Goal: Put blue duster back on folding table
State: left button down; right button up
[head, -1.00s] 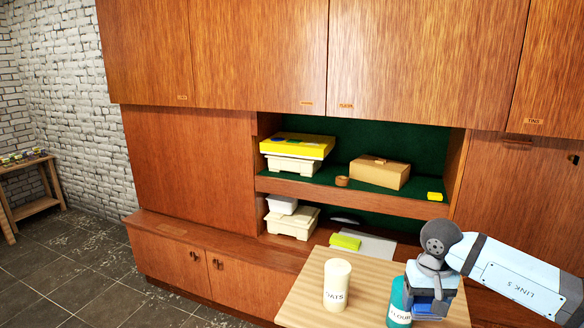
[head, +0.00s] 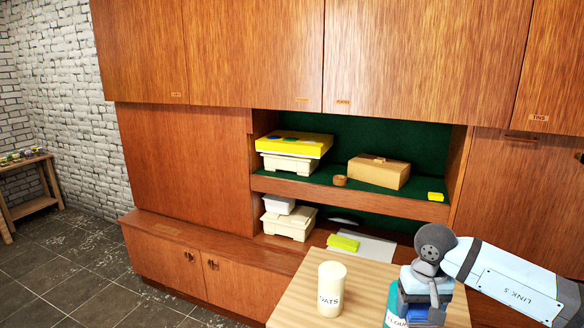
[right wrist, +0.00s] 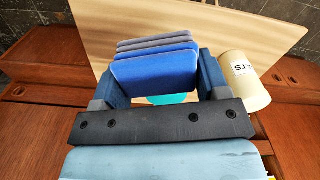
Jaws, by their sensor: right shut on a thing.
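The blue duster (right wrist: 155,70), a block with grey and blue layers, is between the two fingers of my right gripper (right wrist: 160,85) in the right wrist view. My right gripper (head: 418,303) is shut on it. In the head view the gripper is at the right part of the folding table (head: 298,300), in front of the teal flour canister. The pale wooden tabletop also shows beyond the duster in the right wrist view (right wrist: 110,25). Whether the duster touches the table is hidden. My left gripper is not in view.
A cream oats canister (head: 331,290) stands on the table left of my right gripper. The teal flour canister (head: 392,308) is partly hidden behind the gripper. A wooden wall unit (head: 190,220) with boxes on its shelves stands behind. The table's left part is clear.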

jog(key=shift+s+a+n, duration=0.15)
jog(key=shift+a+n, duration=0.15)
jog(key=shift+a, duration=0.8)
jog(key=shift+s+a+r+p, duration=0.15)
jog(key=shift+a+r+p, duration=0.15)
jog(key=shift+r+p, duration=0.35)
pick_arm(q)
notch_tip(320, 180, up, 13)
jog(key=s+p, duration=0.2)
jog(key=p, duration=1.8)
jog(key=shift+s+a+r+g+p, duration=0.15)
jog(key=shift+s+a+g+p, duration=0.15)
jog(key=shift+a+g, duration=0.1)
pick_arm(e)
jog(key=s+r, duration=0.5)
jog(key=r, duration=0.3)
jog(key=s+r, duration=0.5)
jog(key=r, duration=0.3)
jog(key=shift+r, duration=0.4)
jog(key=shift+d, duration=0.1)
